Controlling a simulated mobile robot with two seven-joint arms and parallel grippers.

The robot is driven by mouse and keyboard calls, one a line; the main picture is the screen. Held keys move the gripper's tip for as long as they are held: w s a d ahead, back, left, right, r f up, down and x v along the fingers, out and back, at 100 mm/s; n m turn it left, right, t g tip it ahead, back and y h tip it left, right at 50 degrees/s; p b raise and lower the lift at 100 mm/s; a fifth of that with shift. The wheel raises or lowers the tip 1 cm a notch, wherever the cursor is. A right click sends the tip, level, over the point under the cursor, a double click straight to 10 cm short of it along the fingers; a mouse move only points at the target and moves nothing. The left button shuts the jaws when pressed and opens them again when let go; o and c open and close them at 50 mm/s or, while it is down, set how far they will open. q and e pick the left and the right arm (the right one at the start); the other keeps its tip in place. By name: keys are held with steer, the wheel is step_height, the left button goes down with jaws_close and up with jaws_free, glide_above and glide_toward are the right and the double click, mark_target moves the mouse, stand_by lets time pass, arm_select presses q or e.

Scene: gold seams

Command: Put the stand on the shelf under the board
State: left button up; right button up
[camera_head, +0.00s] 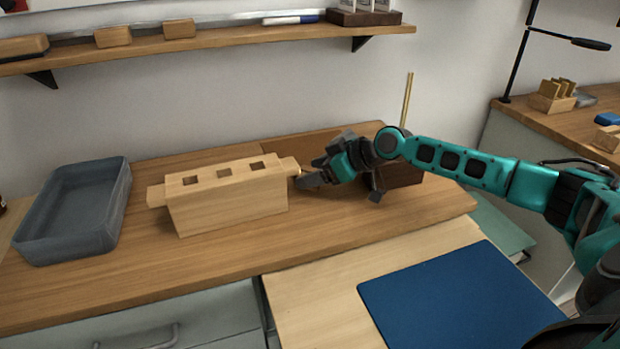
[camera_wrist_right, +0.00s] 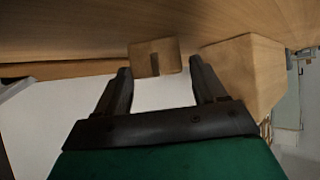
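The stand is a pale wooden block (camera_head: 230,203) with three square holes in its top and a tab at each end. It sits on the wooden worktop, right of the grey tray. My right gripper (camera_head: 303,178) is at its right-hand tab, low over the worktop. In the right wrist view the fingers (camera_wrist_right: 160,82) are apart, with the tab (camera_wrist_right: 146,50) beyond or between their tips; I cannot tell if they touch it. The wall shelf (camera_head: 220,46) runs along the back under the edge of the white board (camera_head: 150,15). My left gripper is out of view.
Wooden blocks (camera_head: 113,37), a blue marker (camera_head: 291,20) and a dark holder (camera_head: 364,17) are on the shelf, with a clear stretch between blocks and marker. The grey tray (camera_head: 112,215) is left of the stand. A dark box (camera_head: 405,174) and thin rod (camera_head: 407,100) are behind my right arm.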

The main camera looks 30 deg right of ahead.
steer(key=c, duration=0.9)
